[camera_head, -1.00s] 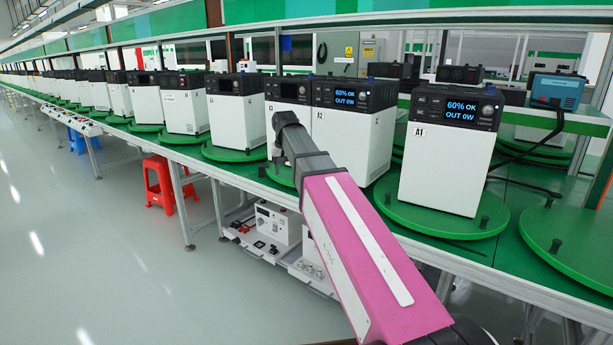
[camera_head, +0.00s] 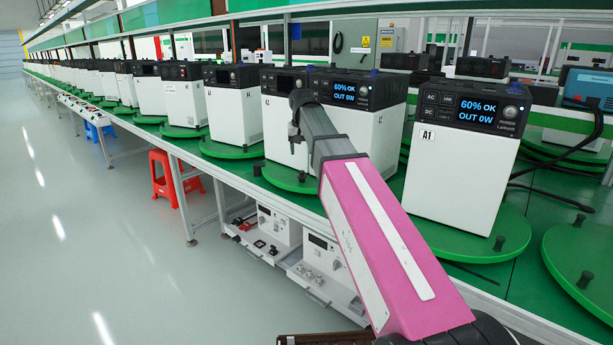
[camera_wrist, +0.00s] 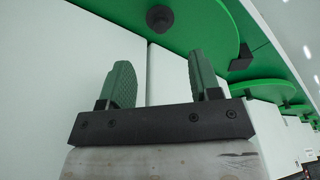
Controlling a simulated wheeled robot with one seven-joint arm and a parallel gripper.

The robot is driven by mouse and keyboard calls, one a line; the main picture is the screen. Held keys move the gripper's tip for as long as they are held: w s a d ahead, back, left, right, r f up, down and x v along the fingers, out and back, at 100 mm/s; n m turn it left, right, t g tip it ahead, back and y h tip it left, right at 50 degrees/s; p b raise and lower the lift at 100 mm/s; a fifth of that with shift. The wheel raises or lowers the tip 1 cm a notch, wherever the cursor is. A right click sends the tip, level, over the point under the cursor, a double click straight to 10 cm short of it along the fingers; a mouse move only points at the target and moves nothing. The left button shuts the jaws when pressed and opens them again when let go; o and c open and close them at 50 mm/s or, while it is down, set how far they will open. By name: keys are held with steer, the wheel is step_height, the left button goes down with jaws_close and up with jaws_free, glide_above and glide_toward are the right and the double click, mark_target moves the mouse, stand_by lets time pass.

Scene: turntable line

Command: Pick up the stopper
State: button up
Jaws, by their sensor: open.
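Black stoppers stand on the rims of the green turntables. In the wrist view, one dark round stopper (camera_wrist: 159,18) sits on the green disc, beyond the gap between my fingers. A second, blockier black one (camera_wrist: 241,57) is to its right, near the disc edge. My gripper (camera_wrist: 160,72) is open, with two green ribbed fingers apart and nothing between them. In the head view my gripper (camera_head: 294,138) is in front of a white power unit (camera_head: 284,130), near a turntable with small stoppers (camera_head: 257,171). Which stopper is meant, I cannot tell.
The white unit marked A1 (camera_head: 458,165) stands on a green turntable (camera_head: 475,240) at the right, with a stopper (camera_head: 499,243) on its rim. An emptier turntable (camera_head: 565,255) is at the far right. A red stool (camera_head: 172,178) and clear floor are to the left.

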mark_target(302, 171)
steer(key=f, duration=0.3)
steer(key=w+f, duration=0.1)
steer(key=f, duration=0.3)
steer(key=w+f, duration=0.1)
steer(key=f, duration=0.2)
steer(key=shift+f, duration=0.15)
steer(key=c, duration=0.7)
